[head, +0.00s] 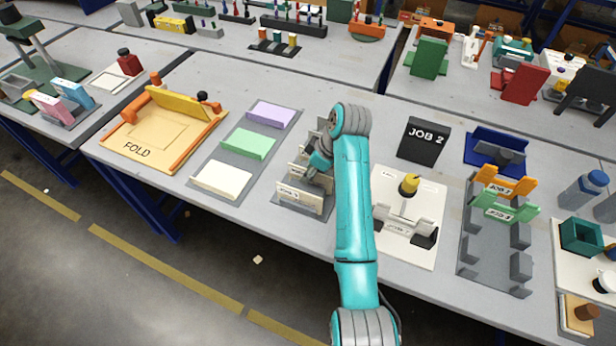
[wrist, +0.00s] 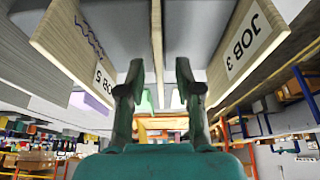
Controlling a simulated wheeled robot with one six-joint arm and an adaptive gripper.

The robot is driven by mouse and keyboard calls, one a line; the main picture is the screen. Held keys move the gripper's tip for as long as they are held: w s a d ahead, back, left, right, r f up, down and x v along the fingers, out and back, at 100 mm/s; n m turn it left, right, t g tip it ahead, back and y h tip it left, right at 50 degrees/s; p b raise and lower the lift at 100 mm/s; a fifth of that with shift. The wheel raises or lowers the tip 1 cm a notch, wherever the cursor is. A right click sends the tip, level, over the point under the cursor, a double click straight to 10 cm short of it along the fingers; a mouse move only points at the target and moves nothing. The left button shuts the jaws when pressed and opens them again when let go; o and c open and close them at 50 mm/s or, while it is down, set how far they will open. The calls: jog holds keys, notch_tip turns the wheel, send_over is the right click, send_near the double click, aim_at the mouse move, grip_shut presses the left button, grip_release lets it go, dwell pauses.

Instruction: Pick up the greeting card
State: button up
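My gripper (wrist: 159,78) is over the grey rack of upright boards; in the head view my arm's end (head: 318,168) partly hides this rack (head: 303,208). The two fingers are open and apart. A thin cream panel (wrist: 157,40), seen edge-on, stands between them, with a gap visible on each side. Labelled boards stand to either side, JOB 5 (wrist: 75,50) on the left and JOB 3 (wrist: 250,45) on the right. I cannot tell for certain whether the thin panel is the greeting card, as its face is hidden.
Left of the rack, a grey tray holds cream (head: 222,179), green (head: 248,143) and purple (head: 272,114) sheets. The FOLD board (head: 160,135) lies farther left. On the right are a white plotter-like base (head: 425,195), a black JOB 2 sign (head: 424,142) and a grey slotted fixture (head: 490,250).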

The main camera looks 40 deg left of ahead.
jog(key=shift+f, duration=0.25)
dwell(0.4)
grip_shut()
